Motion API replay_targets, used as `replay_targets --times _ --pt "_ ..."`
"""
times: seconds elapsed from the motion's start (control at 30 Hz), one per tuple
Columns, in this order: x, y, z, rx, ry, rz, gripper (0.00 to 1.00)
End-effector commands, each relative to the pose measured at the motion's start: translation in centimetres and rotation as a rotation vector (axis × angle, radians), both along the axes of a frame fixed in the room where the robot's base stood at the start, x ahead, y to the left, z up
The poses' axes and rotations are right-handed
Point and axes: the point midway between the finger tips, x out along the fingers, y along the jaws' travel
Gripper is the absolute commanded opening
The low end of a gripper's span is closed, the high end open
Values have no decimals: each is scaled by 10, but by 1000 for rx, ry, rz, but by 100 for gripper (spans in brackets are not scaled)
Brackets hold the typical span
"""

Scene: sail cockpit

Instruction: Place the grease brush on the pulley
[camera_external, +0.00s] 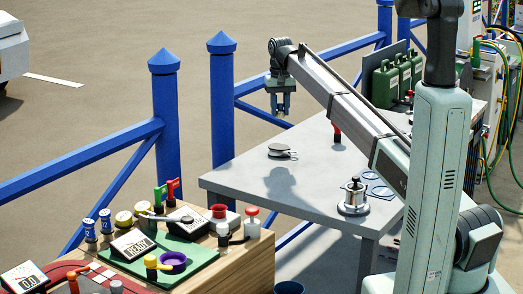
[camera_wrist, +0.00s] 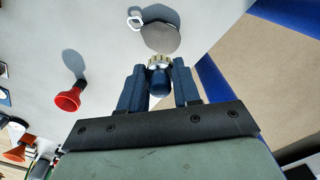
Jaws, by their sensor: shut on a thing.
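My gripper (camera_external: 280,104) hangs above the grey table (camera_external: 235,178) near its far-left edge. In the wrist view my gripper (camera_wrist: 159,72) is shut on the grease brush (camera_wrist: 157,80), a dark blue handle with a pale, brass-toned end pointing away from the wrist. In the external view the brush is too small to make out clearly. The pulley (camera_external: 278,150), a grey disc with a small loop at its side, lies on the table below my gripper. In the wrist view the pulley (camera_wrist: 161,38) is just beyond the brush's end, apart from it.
A red-handled tool (camera_wrist: 68,98) stands on the table and shows in the external view too (camera_external: 337,132). A metal winch-like part (camera_external: 354,196) stands near the front edge. Green canisters (camera_external: 386,82) stand at the back. A blue railing (camera_external: 222,100) runs behind; a cluttered bench (camera_external: 250,265) is front left.

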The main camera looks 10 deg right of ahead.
Motion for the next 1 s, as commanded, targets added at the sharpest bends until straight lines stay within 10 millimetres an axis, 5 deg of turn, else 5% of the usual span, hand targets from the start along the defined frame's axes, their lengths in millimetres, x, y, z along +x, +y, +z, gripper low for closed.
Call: replay_targets --times 0.4,1.0 --pt "-1 -1 -55 0 1 -9 3" --pt "0 0 -99 0 0 -8 3"
